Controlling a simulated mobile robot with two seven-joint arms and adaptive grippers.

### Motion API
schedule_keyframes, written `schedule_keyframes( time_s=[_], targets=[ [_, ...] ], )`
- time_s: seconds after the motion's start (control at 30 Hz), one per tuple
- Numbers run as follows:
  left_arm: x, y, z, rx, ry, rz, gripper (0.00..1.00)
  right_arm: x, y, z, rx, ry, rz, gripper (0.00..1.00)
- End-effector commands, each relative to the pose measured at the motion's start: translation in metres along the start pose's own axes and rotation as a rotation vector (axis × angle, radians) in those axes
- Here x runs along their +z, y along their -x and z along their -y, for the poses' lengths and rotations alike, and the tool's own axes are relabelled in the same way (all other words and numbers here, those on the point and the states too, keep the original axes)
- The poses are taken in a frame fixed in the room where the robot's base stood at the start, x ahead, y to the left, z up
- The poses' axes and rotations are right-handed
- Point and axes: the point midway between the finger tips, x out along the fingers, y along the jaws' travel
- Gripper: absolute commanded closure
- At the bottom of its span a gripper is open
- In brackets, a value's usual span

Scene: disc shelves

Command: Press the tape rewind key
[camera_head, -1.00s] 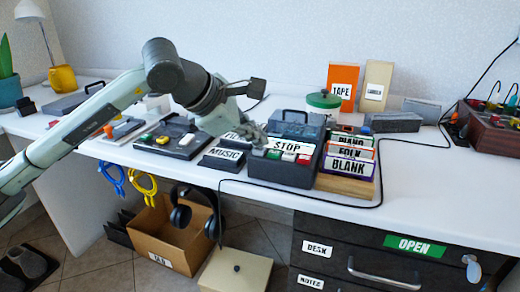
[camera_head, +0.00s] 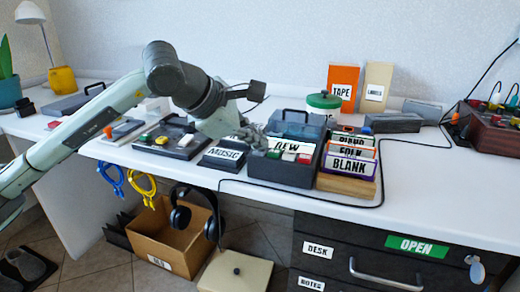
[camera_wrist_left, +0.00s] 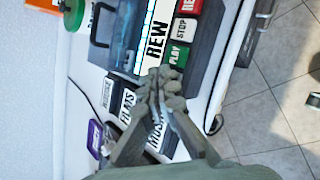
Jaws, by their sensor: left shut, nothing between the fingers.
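The dark tape recorder (camera_head: 287,176) stands on the white desk, its label strip (camera_head: 292,146) reading REW. In the left wrist view the same word REW (camera_wrist_left: 157,40) shows large. The green PLAY key (camera_wrist_left: 178,56), the white STOP key (camera_wrist_left: 184,29) and a red key (camera_wrist_left: 190,6) lie in a row along its front. My left gripper (camera_head: 259,143) is shut and empty at the left end of this row. In the left wrist view its fingertips (camera_wrist_left: 165,82) cover the spot beside PLAY, so the key there is hidden. My right gripper is not in view.
Labelled cassettes (camera_head: 348,166) stand in a wooden holder close to the recorder's right. A MUSIC case (camera_head: 224,154) and a dark device with coloured buttons (camera_head: 171,139) lie to the left. A thin black cable runs along the desk's front edge. The desk's right front is clear.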

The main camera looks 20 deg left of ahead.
Motion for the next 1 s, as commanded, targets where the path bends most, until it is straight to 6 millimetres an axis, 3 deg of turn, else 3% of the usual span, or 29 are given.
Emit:
schedule_keyframes(
  time_s=[1.0],
  targets=[
    [0.01,0.014,-0.01,0.0,0.0,0.0,1.0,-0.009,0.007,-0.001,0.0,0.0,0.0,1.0]
  ],
)
